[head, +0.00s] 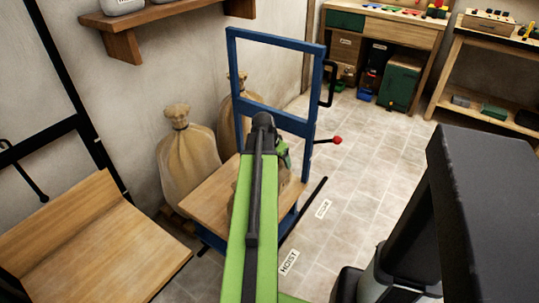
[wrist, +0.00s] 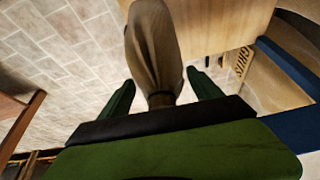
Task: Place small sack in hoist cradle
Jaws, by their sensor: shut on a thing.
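In the wrist view, my gripper (wrist: 162,90) has its two green fingers on either side of the gathered neck of a small brown sack (wrist: 155,45). The sack is held by the neck and its body extends away from the fingers. Beyond it are pale floor tiles and the edge of a wooden deck (wrist: 210,22). In the head view, my arm reaches over the wooden deck (head: 200,205) of a blue-framed hoist (head: 312,120). My arm hides most of the gripper and sack there. I cannot tell whether the sack touches the deck.
Two large tied sacks (head: 188,150) stand by the wall behind the deck. A tilted wooden board (head: 95,245) is at left. A red-knobbed lever (head: 336,140) sticks out right of the frame. A workbench (head: 385,35) stands at the back. Tiled floor at right is mostly clear.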

